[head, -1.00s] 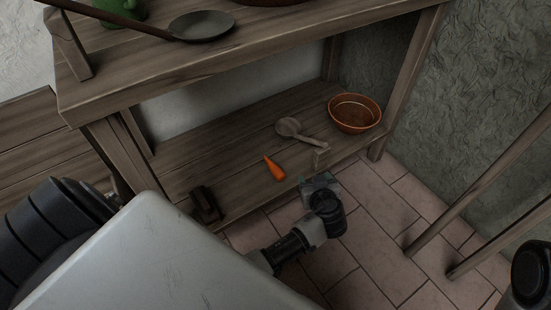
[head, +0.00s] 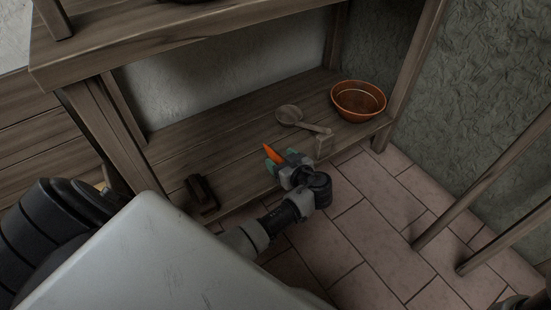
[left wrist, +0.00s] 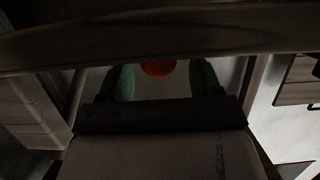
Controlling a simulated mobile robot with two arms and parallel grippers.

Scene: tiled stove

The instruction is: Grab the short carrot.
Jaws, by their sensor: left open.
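The short carrot (head: 272,152) is orange and lies on the lower wooden shelf (head: 240,150), near its front edge. My left gripper (head: 284,160) reaches in from the front, its green fingertips at the carrot; its thicker end is hidden by the gripper. In the left wrist view the orange carrot (left wrist: 158,68) shows between the two green fingers (left wrist: 162,82), with gaps on both sides. The left gripper is open and holds nothing.
A wooden spoon (head: 290,115) and an orange-brown bowl (head: 358,113) sit to the right on the shelf. A dark object (head: 201,192) stands to the left. Slanted wooden poles (head: 470,175) stand at right above the tiled floor.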

